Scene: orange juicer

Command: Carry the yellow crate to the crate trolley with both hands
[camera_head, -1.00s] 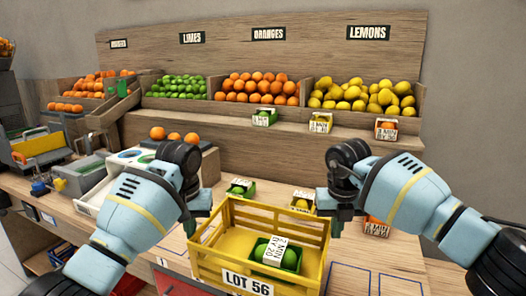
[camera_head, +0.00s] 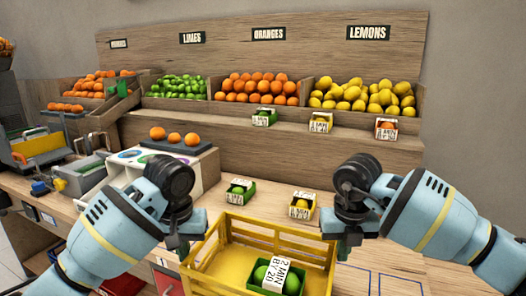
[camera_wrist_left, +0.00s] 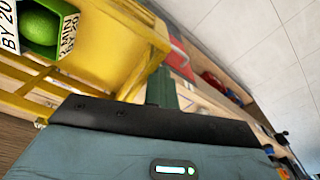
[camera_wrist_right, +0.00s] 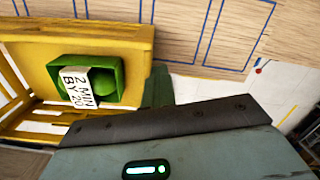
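The yellow crate (camera_head: 232,284) is in the lower middle of the head view, its front cut off by the picture edge. A green carton of limes (camera_head: 276,277) with a white label lies inside it. My left gripper (camera_head: 184,246) is at the crate's left wall and my right gripper (camera_head: 345,246) at its right wall. Both appear shut on the walls; only one finger shows in each wrist view. The crate also shows in the left wrist view (camera_wrist_left: 105,45) and the right wrist view (camera_wrist_right: 90,37). No crate trolley can be made out.
Behind the crate, a lime carton (camera_head: 240,190) and an orange carton (camera_head: 302,204) stand on the wooden counter (camera_head: 262,197). Pale floor (camera_wrist_right: 290,95) shows beyond the counter's edge.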

